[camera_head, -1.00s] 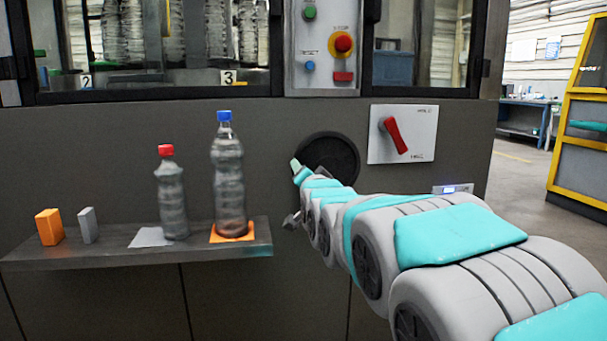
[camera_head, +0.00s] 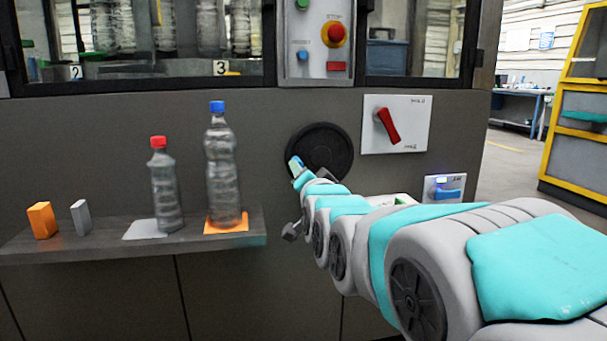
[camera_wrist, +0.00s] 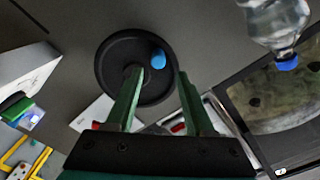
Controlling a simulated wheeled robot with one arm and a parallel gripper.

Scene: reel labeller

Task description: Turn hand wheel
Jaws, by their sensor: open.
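The hand wheel (camera_head: 327,145) is a round black disc on the grey machine front, right of the shelf. In the wrist view the wheel (camera_wrist: 110,55) shows a blue knob (camera_wrist: 158,58) near its rim. My gripper (camera_head: 295,165) is at the wheel's lower left edge in the head view. In the wrist view my gripper's two green fingers (camera_wrist: 158,72) are open and empty, with the knob showing between and beyond their tips. I cannot tell whether a finger touches the wheel. In the head view my gripper hides part of the wheel's lower left rim.
A shelf (camera_head: 130,252) on the left bears a red-capped bottle (camera_head: 166,190), a blue-capped bottle (camera_head: 221,170), an orange block (camera_head: 42,220) and a grey block (camera_head: 81,217). A red rotary switch (camera_head: 388,126) is right of the wheel. An emergency stop (camera_head: 337,34) is above.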

